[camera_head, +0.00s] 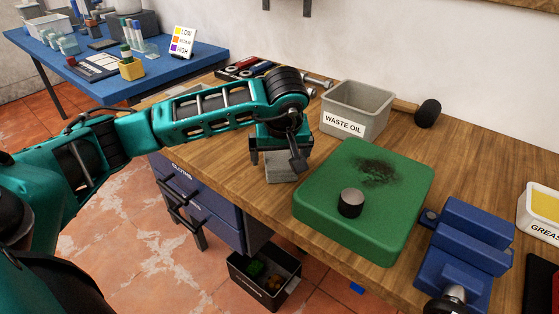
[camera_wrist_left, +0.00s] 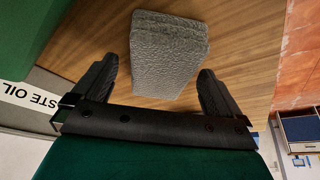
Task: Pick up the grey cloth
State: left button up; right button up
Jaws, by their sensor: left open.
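The grey cloth (camera_head: 281,171) is a thick, folded, block-like pad on the wooden workbench (camera_head: 232,150), near its front edge. My left gripper (camera_head: 277,160) hangs just above it in the head view and hides its upper part. In the left wrist view the cloth (camera_wrist_left: 168,58) shows whole, with its rough grey texture, ahead of and between the two black fingers. The left gripper (camera_wrist_left: 157,78) is open and empty there, one finger to each side with a gap to the cloth. My right gripper is in neither view.
A grey WASTE OIL tub (camera_head: 357,108) stands behind the cloth. A blue vise (camera_head: 463,252) is farther right. An open crate (camera_head: 265,279) stands on the floor below.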

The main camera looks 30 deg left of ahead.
aim_at(280, 156)
pick_arm(q)
jog(key=shift+c, duration=0.3)
jog(key=c, duration=1.1)
jog(key=shift+r, duration=0.1)
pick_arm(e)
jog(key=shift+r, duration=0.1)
pick_arm(q)
jog(key=shift+r+p, duration=0.25)
jog(key=shift+p, duration=0.1)
notch_tip(280, 156, up, 20)
jog(key=p, duration=0.3)
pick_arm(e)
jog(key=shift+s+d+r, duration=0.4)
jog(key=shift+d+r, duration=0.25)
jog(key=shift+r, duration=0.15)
pick_arm(q)
jog(key=o, duration=0.5)
jog(key=c, duration=0.4)
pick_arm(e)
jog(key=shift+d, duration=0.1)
